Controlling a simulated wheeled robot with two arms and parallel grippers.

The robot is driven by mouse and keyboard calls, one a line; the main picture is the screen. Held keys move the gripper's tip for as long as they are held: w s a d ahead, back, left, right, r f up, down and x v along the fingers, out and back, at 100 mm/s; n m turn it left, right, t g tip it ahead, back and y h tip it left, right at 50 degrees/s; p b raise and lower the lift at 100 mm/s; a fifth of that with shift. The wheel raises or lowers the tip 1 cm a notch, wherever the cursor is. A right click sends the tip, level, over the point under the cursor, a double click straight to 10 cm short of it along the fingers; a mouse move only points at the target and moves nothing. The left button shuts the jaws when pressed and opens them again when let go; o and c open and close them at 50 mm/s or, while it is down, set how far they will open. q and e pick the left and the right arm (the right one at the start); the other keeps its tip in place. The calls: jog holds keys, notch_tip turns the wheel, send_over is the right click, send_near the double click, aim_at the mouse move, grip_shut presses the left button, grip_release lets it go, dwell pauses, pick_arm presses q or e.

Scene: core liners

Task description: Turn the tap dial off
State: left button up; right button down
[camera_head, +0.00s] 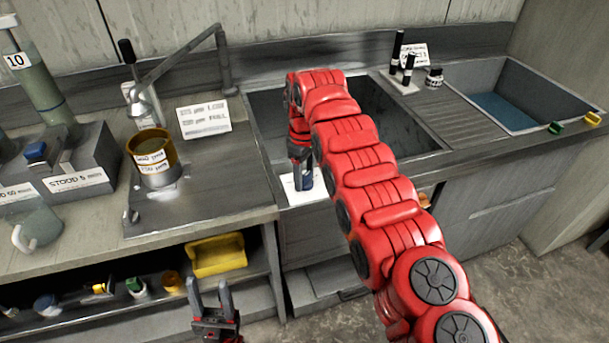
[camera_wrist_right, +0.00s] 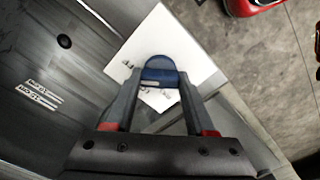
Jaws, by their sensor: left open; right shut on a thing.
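A blue dial-like knob (camera_wrist_right: 160,72) sits on a white plate (camera_wrist_right: 172,45) at the sink's front edge; I take it for the tap dial. In the head view the knob (camera_head: 307,180) shows beside my right gripper's fingers on the white plate (camera_head: 292,194). My right gripper (camera_head: 304,182) points down and is shut on the knob; in the right wrist view its two fingers (camera_wrist_right: 160,88) stand on either side of it. Any mark on the knob is too small to read. My left gripper (camera_head: 210,291) is open and empty, low in front of the lower shelf.
The sink basin (camera_head: 268,125) lies behind my right gripper, partly hidden by my right arm. A grey tap spout (camera_head: 185,50) stands at the back left. A brass-coloured cup (camera_head: 150,150) stands on the left counter. A yellow tray (camera_head: 217,255) lies on the lower shelf.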

aim_at(304, 175)
jog(key=shift+c, duration=1.2)
grip_release()
jog(key=shift+r, duration=0.15)
notch_tip(304, 175, up, 17)
jog(key=p, duration=1.6)
